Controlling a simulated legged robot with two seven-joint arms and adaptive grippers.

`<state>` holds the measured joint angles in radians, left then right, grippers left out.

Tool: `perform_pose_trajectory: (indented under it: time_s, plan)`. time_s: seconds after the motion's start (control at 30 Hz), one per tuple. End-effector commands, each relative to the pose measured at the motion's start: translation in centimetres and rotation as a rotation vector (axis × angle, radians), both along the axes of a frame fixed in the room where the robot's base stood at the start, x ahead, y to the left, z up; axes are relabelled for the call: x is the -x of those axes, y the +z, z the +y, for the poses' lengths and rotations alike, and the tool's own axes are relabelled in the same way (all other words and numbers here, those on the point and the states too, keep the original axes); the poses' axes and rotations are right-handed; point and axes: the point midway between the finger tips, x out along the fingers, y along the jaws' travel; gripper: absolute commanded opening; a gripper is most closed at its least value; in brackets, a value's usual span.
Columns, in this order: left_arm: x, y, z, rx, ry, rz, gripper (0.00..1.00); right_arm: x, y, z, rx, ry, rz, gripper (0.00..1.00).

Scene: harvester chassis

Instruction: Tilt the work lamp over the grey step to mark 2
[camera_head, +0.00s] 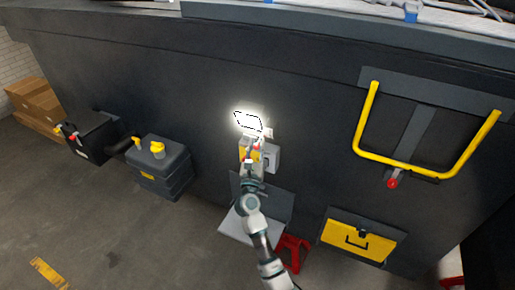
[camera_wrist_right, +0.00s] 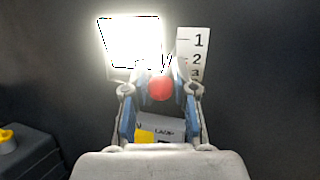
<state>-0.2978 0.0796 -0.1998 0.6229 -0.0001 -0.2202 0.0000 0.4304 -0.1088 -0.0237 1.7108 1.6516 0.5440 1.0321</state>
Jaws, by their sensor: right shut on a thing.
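The work lamp (camera_head: 248,121) glows bright white on the dark chassis wall, above the grey step (camera_head: 240,228). It also shows in the right wrist view (camera_wrist_right: 130,42), at the upper left. A white scale plate (camera_wrist_right: 194,55) with marks 1, 2 and 3 from top to bottom is just right of the lamp. My right gripper (camera_head: 256,147) is at the lamp, its arm reaching up over the step. In the wrist view its fingers are shut on a red knob (camera_wrist_right: 160,88) just below the lamp. The glare and fingers hide the lamp's exact mark. My left gripper is out of view.
A label plate (camera_wrist_right: 160,130) shows beneath the fingers. A yellow handrail (camera_head: 400,163) with a red knob and a yellow box (camera_head: 358,238) are at the right. A dark tank (camera_head: 160,170) with yellow caps stands at the left. A red stand (camera_head: 292,252) is beside the step.

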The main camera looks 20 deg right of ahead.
Motion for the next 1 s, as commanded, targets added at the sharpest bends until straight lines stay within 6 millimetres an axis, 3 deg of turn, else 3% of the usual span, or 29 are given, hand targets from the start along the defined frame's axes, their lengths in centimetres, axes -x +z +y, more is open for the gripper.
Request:
perform_pose_trajectory:
  time_s: [0.37, 0.4, 0.5, 0.83, 1.0]
  plan:
    - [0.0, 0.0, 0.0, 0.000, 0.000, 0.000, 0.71, -0.1, 0.6, 0.2, 0.005, 0.006, -0.009, 0.00]
    - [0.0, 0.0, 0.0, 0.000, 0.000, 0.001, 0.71, -0.1, 0.6, 0.2, 0.004, 0.006, -0.009, 0.31]
    - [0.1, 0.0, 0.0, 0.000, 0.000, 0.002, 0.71, -0.1, 0.5, 0.2, 0.005, 0.005, -0.007, 0.52]
    - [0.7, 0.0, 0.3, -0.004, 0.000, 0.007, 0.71, 0.2, 0.0, 0.3, 0.002, 0.003, -0.002, 0.52]
    - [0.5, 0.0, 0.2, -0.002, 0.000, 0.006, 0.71, 1.9, -1.0, 1.5, 0.000, 0.004, 0.000, 0.52]
